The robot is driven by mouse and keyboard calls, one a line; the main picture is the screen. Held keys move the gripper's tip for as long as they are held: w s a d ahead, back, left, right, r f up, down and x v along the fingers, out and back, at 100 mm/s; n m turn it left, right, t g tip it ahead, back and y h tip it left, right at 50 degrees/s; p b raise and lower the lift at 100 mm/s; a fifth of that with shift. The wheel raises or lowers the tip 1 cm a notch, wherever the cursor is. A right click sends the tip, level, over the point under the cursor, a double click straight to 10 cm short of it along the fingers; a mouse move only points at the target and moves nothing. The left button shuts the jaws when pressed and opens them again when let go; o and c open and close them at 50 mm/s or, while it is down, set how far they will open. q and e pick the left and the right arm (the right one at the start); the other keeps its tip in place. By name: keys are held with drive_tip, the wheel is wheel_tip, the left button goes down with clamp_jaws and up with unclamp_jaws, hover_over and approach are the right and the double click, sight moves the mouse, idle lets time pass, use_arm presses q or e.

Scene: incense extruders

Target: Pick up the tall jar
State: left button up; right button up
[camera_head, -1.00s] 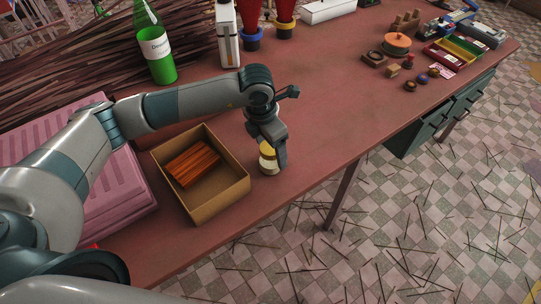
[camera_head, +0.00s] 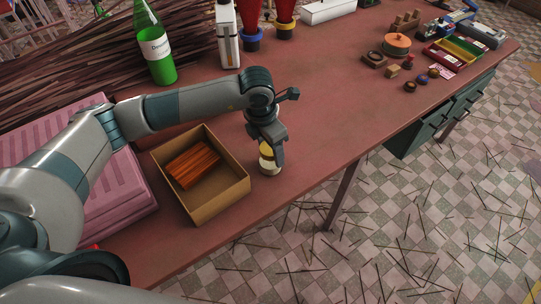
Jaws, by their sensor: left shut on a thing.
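The tall jar (camera_head: 269,166) stands upright on the red-brown table, near its front edge. It looks pale with a yellow upper part. My left gripper (camera_head: 271,152) reaches down over it from above and is shut on the jar, with a finger covering part of its side. The jar's base still appears to be at the table top. My right gripper is not in view.
An open cardboard box (camera_head: 222,197) with orange-brown sticks stands just left of the jar. A pink ridged case (camera_head: 95,165) lies farther left. A green bottle (camera_head: 160,50) stands behind. The table (camera_head: 335,110) is clear to the right of the jar.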

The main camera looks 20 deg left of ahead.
use_arm(q)
drive_tip(key=shift+r, duration=0.2)
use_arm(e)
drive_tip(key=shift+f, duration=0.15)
use_arm(q)
drive_tip(key=shift+r+b, duration=0.6)
drive_tip(key=shift+d+r+b, duration=0.2)
drive_tip(key=shift+r+b, duration=0.55)
drive_tip(key=shift+r, duration=0.5)
use_arm(e)
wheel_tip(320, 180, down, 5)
drive_tip(key=b, duration=0.3)
use_arm(q)
drive_tip(key=s+d+r, duration=0.4)
drive_tip(key=d+r, duration=0.3)
drive_tip(key=d, duration=0.3)
drive_tip(key=shift+s+d+b, duration=0.15)
drive_tip(key=shift+s+b, duration=0.15)
drive_tip(key=shift+b, duration=0.1)
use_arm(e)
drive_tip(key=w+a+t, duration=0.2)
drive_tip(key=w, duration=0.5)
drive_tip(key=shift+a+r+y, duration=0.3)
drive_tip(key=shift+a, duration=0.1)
